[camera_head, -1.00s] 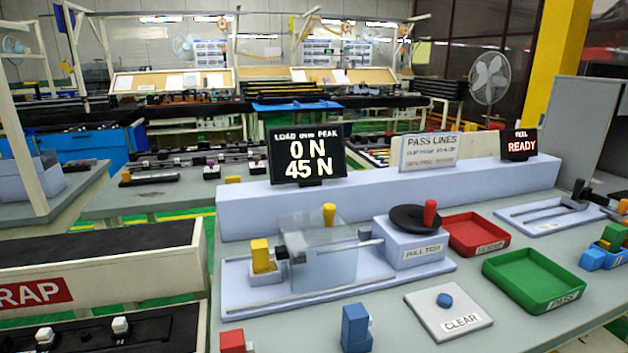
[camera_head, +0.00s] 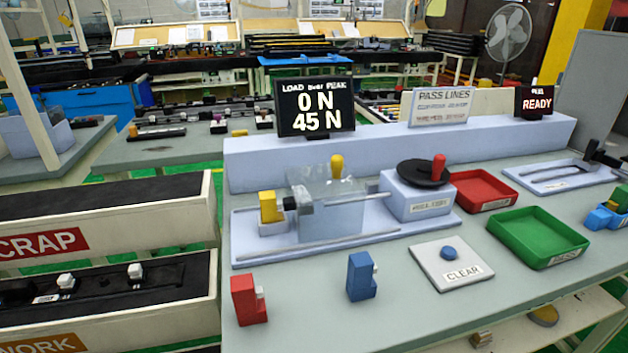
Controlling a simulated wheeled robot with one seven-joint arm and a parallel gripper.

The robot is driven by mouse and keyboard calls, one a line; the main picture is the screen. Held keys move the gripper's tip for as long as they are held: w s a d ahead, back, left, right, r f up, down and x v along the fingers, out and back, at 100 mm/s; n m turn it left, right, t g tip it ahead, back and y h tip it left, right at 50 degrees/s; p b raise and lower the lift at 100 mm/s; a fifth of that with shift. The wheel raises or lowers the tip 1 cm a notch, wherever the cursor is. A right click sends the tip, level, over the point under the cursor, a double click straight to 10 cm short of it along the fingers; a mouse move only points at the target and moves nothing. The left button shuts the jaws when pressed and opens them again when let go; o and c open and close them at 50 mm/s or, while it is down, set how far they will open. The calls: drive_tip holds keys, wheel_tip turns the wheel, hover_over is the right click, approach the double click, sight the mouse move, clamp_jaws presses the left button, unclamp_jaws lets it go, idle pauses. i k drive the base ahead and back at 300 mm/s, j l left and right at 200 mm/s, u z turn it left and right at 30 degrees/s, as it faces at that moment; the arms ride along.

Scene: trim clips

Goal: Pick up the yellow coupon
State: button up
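A yellow block (camera_head: 268,206), which looks like the yellow coupon, stands upright in a small pale holder (camera_head: 272,228) at the left end of the pull tester fixture. A dark clamp (camera_head: 291,203) sits just to its right; I cannot tell whether it touches the block. My gripper is not in view.
A clear cover (camera_head: 328,200) with a yellow knob stands right of the clamp. The tester (camera_head: 422,197), red tray (camera_head: 483,189), green tray (camera_head: 537,238) and CLEAR button plate (camera_head: 452,268) lie further right. The display (camera_head: 315,107) reads 0 N and 45 N. Bench space around the front blocks is free.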

sight(269, 206)
drive_tip(key=k+j, duration=0.1)
drive_tip(key=j, duration=0.95)
drive_tip(key=k+j, duration=0.15)
drive_tip(key=j, duration=0.4)
